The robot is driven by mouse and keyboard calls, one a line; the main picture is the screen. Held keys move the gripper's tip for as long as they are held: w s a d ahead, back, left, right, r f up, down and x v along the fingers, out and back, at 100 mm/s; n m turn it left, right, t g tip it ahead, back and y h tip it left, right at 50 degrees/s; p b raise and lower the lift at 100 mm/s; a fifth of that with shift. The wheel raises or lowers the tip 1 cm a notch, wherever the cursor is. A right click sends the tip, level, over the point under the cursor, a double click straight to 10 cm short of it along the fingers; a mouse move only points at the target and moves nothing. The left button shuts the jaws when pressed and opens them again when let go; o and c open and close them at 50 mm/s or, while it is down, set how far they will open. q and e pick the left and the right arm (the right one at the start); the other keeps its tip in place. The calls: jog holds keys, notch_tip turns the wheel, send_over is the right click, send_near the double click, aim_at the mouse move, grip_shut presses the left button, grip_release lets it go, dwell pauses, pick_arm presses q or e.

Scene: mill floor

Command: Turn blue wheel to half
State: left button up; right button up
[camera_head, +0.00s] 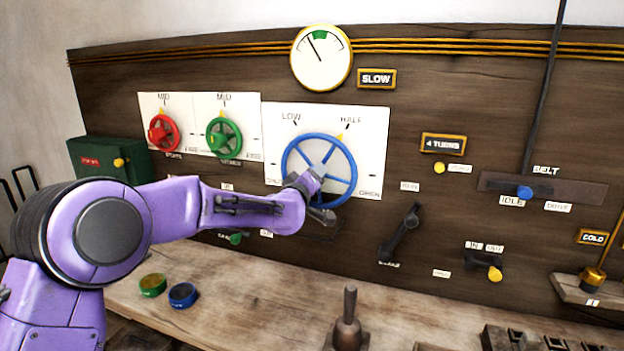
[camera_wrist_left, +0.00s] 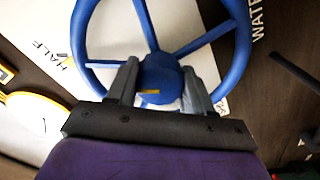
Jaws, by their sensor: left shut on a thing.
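The blue wheel (camera_head: 353,160) is mounted on a white plate (camera_head: 378,122) on the dark wooden panel. Its yellow pointer (camera_head: 341,137) stands at the upper right, by the HALF label (camera_head: 351,119). The LOW label (camera_head: 291,117) is to the upper left. My left gripper (camera_wrist_left: 160,72) is shut on the hub of the blue wheel (camera_wrist_left: 241,45), with one finger on each side of it. The wrist view also shows the pointer near HALF. My right gripper is not in view.
A red wheel (camera_head: 164,133) and a green wheel (camera_head: 224,137) sit to the left. A round gauge (camera_head: 321,58) is above. A black crank (camera_head: 403,232) is right of the blue wheel. Green and blue caps (camera_head: 183,295) lie on the bench (camera_head: 240,300).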

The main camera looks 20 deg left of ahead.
pick_arm(q)
jog(key=shift+f, duration=0.15)
jog(key=o, duration=1)
jog(key=s+b, duration=0.2)
jog(key=s, duration=0.3)
jog(key=s+b, duration=0.1)
jog(key=s, duration=0.4)
jog(key=shift+s+a+b, duration=0.2)
jog(key=shift+s+b, duration=0.05)
jog(key=shift+b, duration=0.15)
